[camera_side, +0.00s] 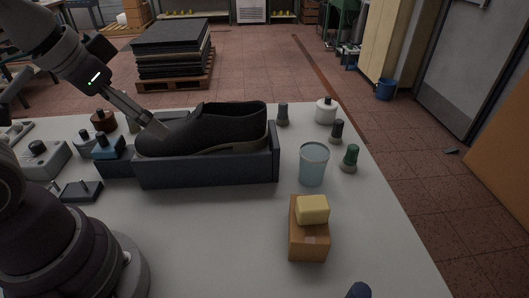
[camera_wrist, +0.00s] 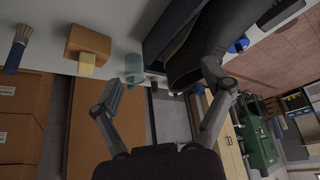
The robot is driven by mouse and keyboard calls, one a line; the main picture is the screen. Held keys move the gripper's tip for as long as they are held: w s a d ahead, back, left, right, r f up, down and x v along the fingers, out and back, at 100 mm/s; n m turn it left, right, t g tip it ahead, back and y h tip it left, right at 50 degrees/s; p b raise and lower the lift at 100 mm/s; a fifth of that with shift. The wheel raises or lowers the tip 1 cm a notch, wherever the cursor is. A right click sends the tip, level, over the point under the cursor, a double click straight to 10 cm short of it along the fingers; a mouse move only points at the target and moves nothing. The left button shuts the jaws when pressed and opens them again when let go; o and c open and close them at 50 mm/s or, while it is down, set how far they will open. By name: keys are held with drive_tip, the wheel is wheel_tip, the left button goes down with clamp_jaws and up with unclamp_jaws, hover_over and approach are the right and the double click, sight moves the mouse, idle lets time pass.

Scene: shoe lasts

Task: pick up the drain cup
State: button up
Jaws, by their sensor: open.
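The drain cup, a light blue see-through cup (camera_side: 313,167), stands upright on the table to the right of the shoe tray. It also shows in the wrist view (camera_wrist: 134,64), left of centre and beyond the left finger. My gripper (camera_side: 158,127) is at the toe end of the black shoe in the side view, well left of the cup. In the wrist view my gripper (camera_wrist: 162,76) has its two fingers spread wide, with nothing held between them. In the side view the fingertips overlap the shoe, and I cannot tell whether they touch it.
The black shoe (camera_side: 215,128) lies in a dark tray (camera_side: 210,170). A brown box (camera_side: 309,240) with a yellow block (camera_side: 312,209) stands in front of the cup. A green-topped bottle (camera_side: 350,158) and other small bottles stand behind it. The table's front middle is clear.

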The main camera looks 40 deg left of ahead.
drive_tip(key=shift+o, duration=0.4)
drive_tip(key=m+g, duration=0.1)
hover_over(313, 163)
drive_tip(key=s+a, duration=0.2)
drive_tip(key=a, duration=0.1)
wheel_tip(313, 163, down, 8)
drive_tip(key=x, duration=0.2)
drive_tip(key=d+x, duration=0.1)
drive_tip(key=x, duration=0.2)
drive_tip(key=shift+f, duration=0.3)
drive_tip(key=x, duration=0.6)
drive_tip(key=shift+w+d, duration=0.15)
drive_tip(key=shift+d, duration=0.2)
drive_tip(key=shift+c, duration=0.2)
